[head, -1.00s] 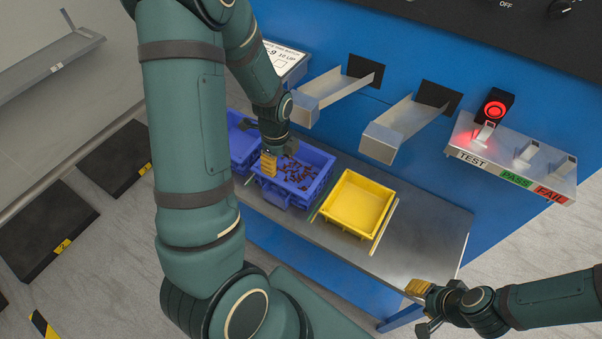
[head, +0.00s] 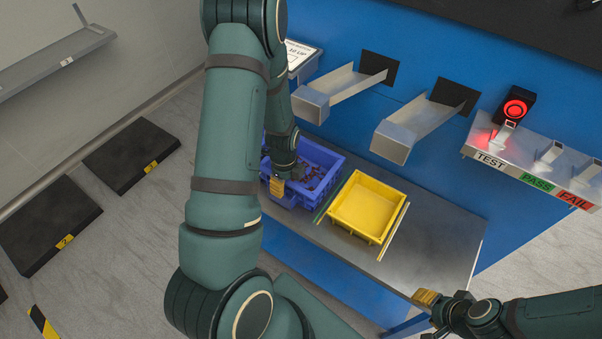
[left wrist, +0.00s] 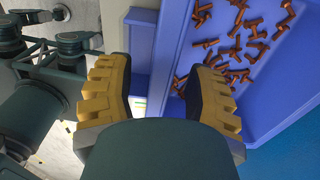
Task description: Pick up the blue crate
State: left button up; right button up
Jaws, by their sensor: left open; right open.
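The blue crate (head: 336,169) stands on the grey bench, with small brown bolt-like parts inside. In the left wrist view the crate's blue floor (left wrist: 178,42) and parts fill the upper right. My left gripper (head: 278,187) is at the crate's near left side in the head view. In the left wrist view my left gripper (left wrist: 160,88) is open, with one finger outside the crate wall and the other over its inside. Its contact with the wall cannot be told. My right gripper (head: 428,315) is open and empty beyond the bench's front right edge.
A yellow tray (head: 367,207) stands right of the crate between thin rails. The bench (head: 445,225) is bare at the right. Two metal chutes (head: 345,92) and (head: 415,130) jut from the blue wall. A red lamp (head: 514,109) glows above the test shelf.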

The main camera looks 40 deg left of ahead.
pick_arm(q)
jog(key=shift+f, duration=0.1)
jog(key=shift+c, duration=0.4)
grip_shut()
